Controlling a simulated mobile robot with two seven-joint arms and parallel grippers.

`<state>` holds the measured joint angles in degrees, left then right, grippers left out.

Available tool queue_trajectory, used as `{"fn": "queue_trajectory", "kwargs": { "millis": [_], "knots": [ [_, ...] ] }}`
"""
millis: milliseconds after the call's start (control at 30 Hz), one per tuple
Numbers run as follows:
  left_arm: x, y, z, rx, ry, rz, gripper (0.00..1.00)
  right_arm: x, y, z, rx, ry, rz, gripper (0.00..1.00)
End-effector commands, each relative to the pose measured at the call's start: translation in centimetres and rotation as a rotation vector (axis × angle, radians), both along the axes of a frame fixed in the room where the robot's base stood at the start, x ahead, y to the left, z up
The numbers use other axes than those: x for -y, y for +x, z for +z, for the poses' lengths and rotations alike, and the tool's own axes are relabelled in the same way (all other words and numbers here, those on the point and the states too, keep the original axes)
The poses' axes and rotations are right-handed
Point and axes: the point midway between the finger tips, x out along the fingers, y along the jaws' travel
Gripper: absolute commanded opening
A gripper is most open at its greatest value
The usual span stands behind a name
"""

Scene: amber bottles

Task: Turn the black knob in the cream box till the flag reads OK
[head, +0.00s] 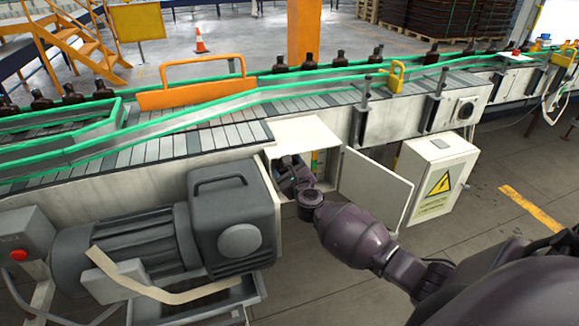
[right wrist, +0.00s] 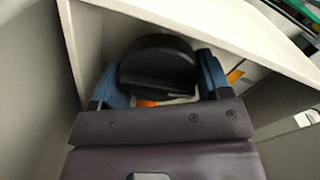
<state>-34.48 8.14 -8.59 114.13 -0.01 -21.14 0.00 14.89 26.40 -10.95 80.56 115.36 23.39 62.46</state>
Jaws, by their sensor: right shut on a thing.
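The cream box (head: 312,128) is set in the side of the conveyor, its door (head: 375,188) swung open to the right. My right arm reaches into the box, and my right gripper (head: 291,170) is mostly in shadow there. In the right wrist view the black knob (right wrist: 158,60) is a wide dark disc between the two blue fingers of my right gripper (right wrist: 160,80), which is shut on it. Small green and orange patches (head: 316,160) show inside the box; I cannot read any flag. My left gripper is out of view.
A grey motor (head: 130,240) with a gearbox (head: 225,205) stands close left of the box. A white electrical cabinet (head: 435,180) with a yellow warning sign is right of the door. Amber bottles (head: 310,62) stand along the conveyor (head: 215,140) above.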

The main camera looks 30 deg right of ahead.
Motion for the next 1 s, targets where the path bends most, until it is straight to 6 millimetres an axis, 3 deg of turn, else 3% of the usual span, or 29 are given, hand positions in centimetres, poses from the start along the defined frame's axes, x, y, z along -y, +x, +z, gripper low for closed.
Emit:
{"fn": "queue_trajectory", "kwargs": {
  "millis": [500,1000],
  "knots": [
    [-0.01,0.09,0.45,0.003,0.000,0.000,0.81,-0.17,-0.01,-0.18,0.071,0.304,0.000,0.47],
    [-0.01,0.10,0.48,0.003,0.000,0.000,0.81,-0.20,0.02,-0.20,0.082,0.349,0.001,0.47]
  ]
}}
